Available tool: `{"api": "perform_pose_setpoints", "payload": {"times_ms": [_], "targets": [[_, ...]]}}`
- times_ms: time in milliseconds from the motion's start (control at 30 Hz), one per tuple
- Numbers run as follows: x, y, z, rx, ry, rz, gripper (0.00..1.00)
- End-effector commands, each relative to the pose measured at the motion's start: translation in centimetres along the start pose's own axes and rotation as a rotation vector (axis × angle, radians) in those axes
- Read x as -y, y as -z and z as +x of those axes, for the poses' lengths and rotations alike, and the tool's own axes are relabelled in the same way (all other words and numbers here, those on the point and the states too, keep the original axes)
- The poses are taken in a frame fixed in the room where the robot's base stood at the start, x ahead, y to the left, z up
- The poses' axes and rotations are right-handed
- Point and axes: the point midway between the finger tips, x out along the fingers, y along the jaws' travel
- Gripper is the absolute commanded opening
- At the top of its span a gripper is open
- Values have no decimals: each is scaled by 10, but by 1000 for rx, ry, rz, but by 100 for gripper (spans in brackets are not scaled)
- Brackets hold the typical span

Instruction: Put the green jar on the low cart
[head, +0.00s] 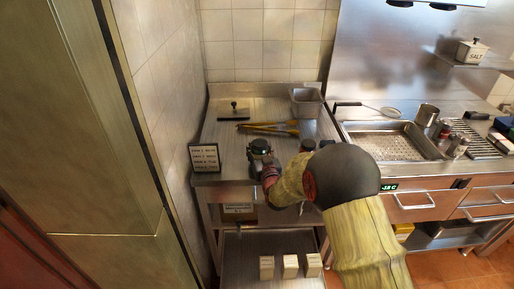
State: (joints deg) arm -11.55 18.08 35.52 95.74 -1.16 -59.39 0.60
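A jar with a dark lid (260,146) stands near the front edge of the steel counter. Its body is mostly hidden, and I cannot make out a green colour on it. My gripper (265,164) is right at the jar's near side, partly overlapping it. I cannot tell whether the fingers are around it or closed. Another small dark-topped container (308,145) stands just right of my arm, partly hidden. A low steel surface, apparently the low cart (242,262), is below the counter front, with three small pale boxes (290,266) along it.
A small sign (204,157) stands at the counter's left front corner by the tiled wall. Tongs (268,128), a flat press (234,112) and a steel pan (306,102) lie behind. A perforated tray (390,141) is to the right. The low surface's left side looks bare.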

Motion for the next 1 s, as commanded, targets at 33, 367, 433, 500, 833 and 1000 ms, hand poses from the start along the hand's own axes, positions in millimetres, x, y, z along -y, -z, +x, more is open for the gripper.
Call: {"api": "perform_pose_setpoints", "payload": {"times_ms": [33, 367, 433, 500, 833, 1000], "targets": [[0, 2, 0, -3, 0, 0, 0], [0, -3, 0, 1, 0, 0, 41], [0, -3, 0, 1, 0, 0, 45], [0, -3, 0, 1, 0, 0, 49], [0, -3, 0, 1, 0, 0, 62], [0, -3, 0, 1, 0, 0, 62]]}}
